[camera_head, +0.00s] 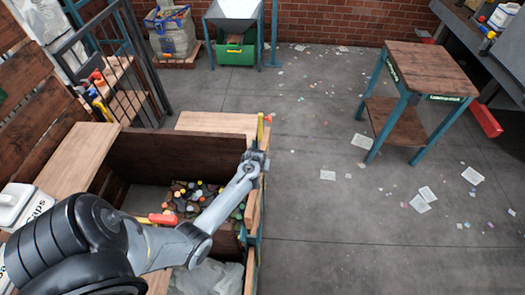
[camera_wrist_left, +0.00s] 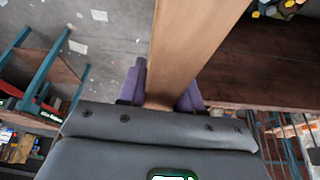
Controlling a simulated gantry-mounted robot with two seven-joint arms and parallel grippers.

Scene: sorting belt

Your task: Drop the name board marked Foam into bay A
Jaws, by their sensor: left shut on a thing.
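My left gripper (camera_head: 256,158) is at the right side of the large wooden bin (camera_head: 180,152), at the end of the grey arm. In the left wrist view its two purple fingers (camera_wrist_left: 160,90) stand on either side of a pale wooden board (camera_wrist_left: 185,45), shut on it. The board runs from the fingers toward the top of that view. No lettering shows on it, so I cannot tell whether it is the Foam board. No bay marked A can be read. My right gripper is not in view.
Several small coloured pieces (camera_head: 200,196) lie in the bin below my arm, with a red-handled item (camera_head: 162,218) close by. A teal-legged table (camera_head: 425,68) stands at the right. Paper scraps (camera_head: 420,205) lie on the otherwise open floor. A metal gate (camera_head: 118,68) stands behind at left.

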